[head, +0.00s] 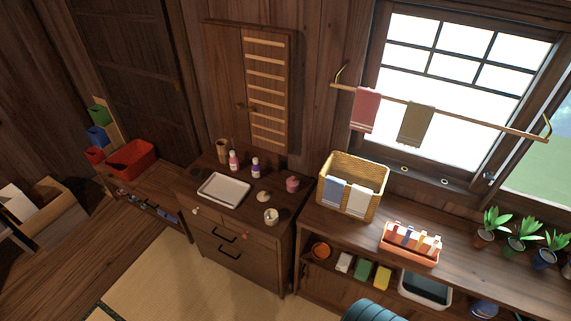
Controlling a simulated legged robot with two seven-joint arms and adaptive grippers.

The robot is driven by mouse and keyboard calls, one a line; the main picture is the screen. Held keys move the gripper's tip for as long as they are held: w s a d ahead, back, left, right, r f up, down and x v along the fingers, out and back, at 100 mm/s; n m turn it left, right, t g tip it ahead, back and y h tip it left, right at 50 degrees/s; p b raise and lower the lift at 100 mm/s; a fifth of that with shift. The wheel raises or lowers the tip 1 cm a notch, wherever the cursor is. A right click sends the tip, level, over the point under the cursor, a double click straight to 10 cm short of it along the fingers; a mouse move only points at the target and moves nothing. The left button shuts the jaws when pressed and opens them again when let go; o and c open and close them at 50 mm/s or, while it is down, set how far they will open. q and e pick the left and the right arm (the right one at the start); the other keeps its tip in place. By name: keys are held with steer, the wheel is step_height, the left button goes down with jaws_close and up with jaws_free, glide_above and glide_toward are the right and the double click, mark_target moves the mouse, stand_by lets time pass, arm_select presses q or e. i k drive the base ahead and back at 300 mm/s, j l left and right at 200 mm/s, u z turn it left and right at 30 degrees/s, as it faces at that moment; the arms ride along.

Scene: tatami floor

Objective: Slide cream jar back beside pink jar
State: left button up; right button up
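The cream jar (271,217) stands near the front right edge of the dark wooden cabinet top (233,217). The pink jar (292,184) stands farther back on the same top, near its right side. The two jars are apart, with bare wood between them. Neither of my grippers shows in the head view.
A pale tray (223,189), a pink bottle (233,161), a purple bottle (256,169), a brown cup (223,149) and a small beige item (263,196) share the cabinet top. A wicker basket (352,181) stands on the counter to the right.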

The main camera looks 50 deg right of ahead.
mark_target(271, 215)
steer(key=z, duration=1.15)
